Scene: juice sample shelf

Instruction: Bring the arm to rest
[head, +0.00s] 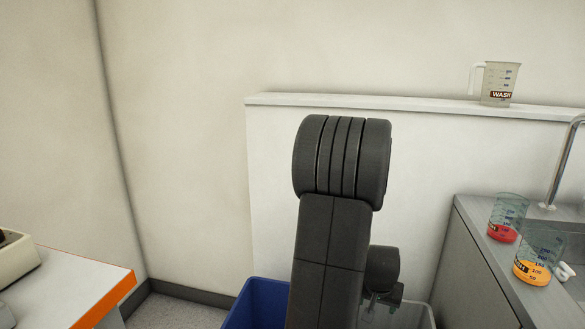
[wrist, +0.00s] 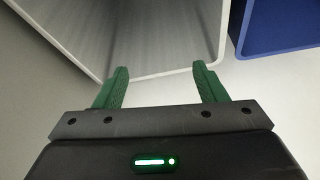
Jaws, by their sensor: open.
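My arm stands upright in the middle of the head view, in front of the white wall. My gripper shows in the wrist view (wrist: 160,84), with its two green fingers apart and nothing between them. The fingertips are near the rim of a light grey bin (wrist: 158,76); I cannot tell whether they touch it. In the head view, my arm hides most of the area around the gripper.
A blue bin (head: 258,300) stands beside the grey bin (head: 428,318). A white table (head: 85,285) with an orange edge is at left. At right, a grey counter (head: 470,235) holds beakers of red (head: 505,225) and orange (head: 538,262) liquid. A WASH jug (head: 497,82) stands on the ledge (head: 400,105).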

